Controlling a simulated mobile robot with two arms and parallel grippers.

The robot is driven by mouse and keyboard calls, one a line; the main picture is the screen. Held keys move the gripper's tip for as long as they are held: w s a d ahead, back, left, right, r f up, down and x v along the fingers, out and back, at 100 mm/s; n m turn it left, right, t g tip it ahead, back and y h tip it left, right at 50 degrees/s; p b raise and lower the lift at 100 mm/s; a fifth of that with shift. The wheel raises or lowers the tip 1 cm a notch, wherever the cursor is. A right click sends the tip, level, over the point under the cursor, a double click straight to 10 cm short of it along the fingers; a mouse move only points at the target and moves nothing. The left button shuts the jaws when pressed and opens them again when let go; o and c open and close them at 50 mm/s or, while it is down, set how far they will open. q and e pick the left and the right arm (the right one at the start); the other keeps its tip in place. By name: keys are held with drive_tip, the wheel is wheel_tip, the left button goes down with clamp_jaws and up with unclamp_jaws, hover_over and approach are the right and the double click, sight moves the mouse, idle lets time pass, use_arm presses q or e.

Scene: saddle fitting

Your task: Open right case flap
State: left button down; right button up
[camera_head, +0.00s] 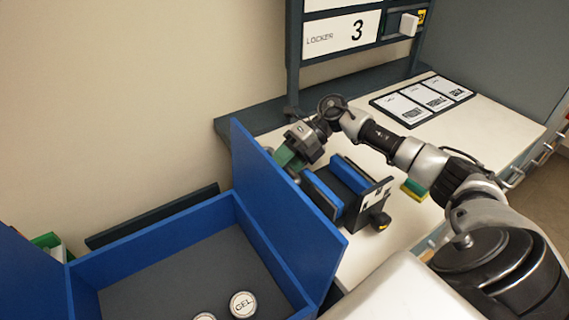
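The blue case (150,228) is at the lower left in the head view, with its grey floor showing. Its right flap (285,205) stands raised and leans outward to the right. The left flap (28,285) is also up, cut by the left edge. My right gripper (290,160) is just beyond the right flap, on its outer side near the far corner. Green parts show at its fingers, and the flap partly hides the tips. I cannot tell whether it touches the flap or is open. My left gripper is not in view.
A white jar marked GEL (243,304) and part of another (205,317) are in the case. A blue and dark holder (350,180) stands right of the flap, beside a yellow-green block (414,190). Cards (424,101) lie farther back below a locker (342,36).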

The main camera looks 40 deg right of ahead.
drive_tip(key=b+v, duration=0.1)
drive_tip(key=v, duration=0.9)
drive_tip(key=shift+d, duration=0.2)
